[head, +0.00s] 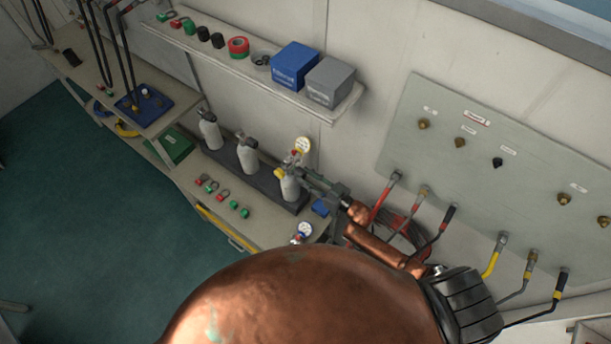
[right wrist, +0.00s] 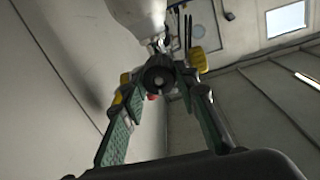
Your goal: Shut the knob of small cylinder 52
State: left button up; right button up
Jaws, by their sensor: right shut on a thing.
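Three small grey-white cylinders stand upright in a dark rack (head: 262,181) on the bench: a left one (head: 210,132), a middle one (head: 247,157) and a right one (head: 290,189). I cannot read their numbers, so I cannot tell which is 52. My right gripper (head: 303,177) reaches from the right to the valve at the top of the right cylinder. In the right wrist view, its fingers close on a round black knob (right wrist: 158,78), with the pale cylinder body (right wrist: 139,14) just beyond. Whether the knob is turned shut is not visible. My left gripper is not in view.
A gauge (head: 302,145) stands above the right cylinder; another (head: 305,230) lies at the bench's front. Small red and green fittings lie before the rack. A shelf (head: 330,114) with blue and grey boxes hangs behind. A hose panel (head: 450,185) is at right.

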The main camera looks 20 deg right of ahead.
jog(key=m, duration=0.3)
jog(key=shift+m+p, duration=0.3)
jog(key=m, duration=0.3)
jog(key=shift+f+m, duration=0.1)
jog(key=shift+m, duration=0.2)
jog(key=m, duration=0.3)
jog(key=shift+d+g+b, duration=0.1)
jog(key=shift+g+b, duration=0.2)
jog(key=shift+m+b, duration=0.55)
jog(key=shift+m, duration=1.65)
jog(key=o, duration=1.1)
jog(key=shift+o, duration=0.2)
jog(key=shift+d, duration=0.1)
